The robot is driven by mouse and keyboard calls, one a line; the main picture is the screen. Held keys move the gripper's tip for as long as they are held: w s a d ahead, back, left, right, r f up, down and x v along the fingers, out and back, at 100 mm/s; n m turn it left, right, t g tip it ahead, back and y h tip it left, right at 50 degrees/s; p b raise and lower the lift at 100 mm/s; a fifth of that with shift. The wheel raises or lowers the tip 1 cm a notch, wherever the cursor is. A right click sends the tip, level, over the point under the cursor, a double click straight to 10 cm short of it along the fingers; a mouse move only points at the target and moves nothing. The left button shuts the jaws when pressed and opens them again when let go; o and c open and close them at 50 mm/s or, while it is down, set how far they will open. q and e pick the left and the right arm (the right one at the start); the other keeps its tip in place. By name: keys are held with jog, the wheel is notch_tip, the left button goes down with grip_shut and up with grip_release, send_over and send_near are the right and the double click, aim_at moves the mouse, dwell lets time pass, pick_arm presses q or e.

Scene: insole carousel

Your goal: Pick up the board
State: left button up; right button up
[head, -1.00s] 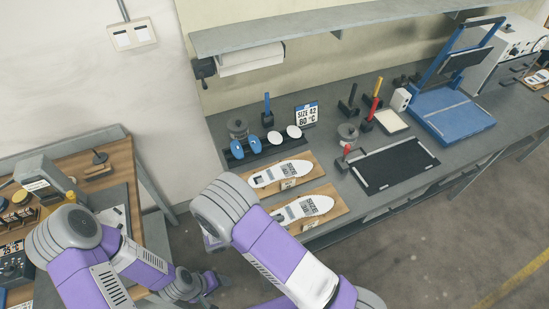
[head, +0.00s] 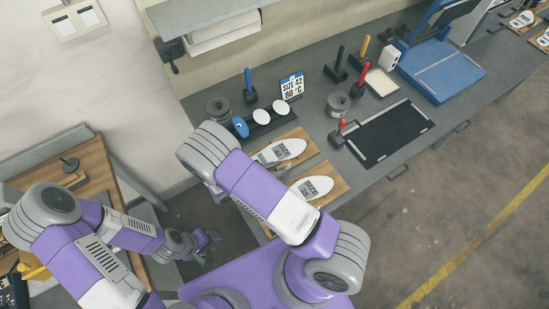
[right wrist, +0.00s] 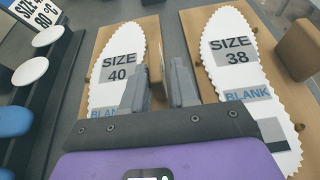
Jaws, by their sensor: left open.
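Two wooden boards with white jagged insole blanks lie side by side on the grey bench. In the right wrist view the SIZE 40 board (right wrist: 82,100) is left and the SIZE 38 board (right wrist: 190,30) is right. A brown upright block (right wrist: 156,72) at the right side of the SIZE 40 board stands between the fingers of my right gripper (right wrist: 159,88). The fingers are apart; whether they press on the block is unclear. My left gripper (head: 205,247) is open and empty, low beside the left table.
Behind the boards is a dark rack with white and blue pads (head: 260,116), and a SIZE 42 sign (head: 292,86). A black mat (head: 390,133) lies to the right, with a red-handled tool (head: 341,130) beside it. A second brown block (right wrist: 300,48) stands right of SIZE 38.

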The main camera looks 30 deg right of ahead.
aim_at(287, 164)
jog(key=x, duration=0.5)
jog(key=shift+w, duration=0.2)
grip_shut()
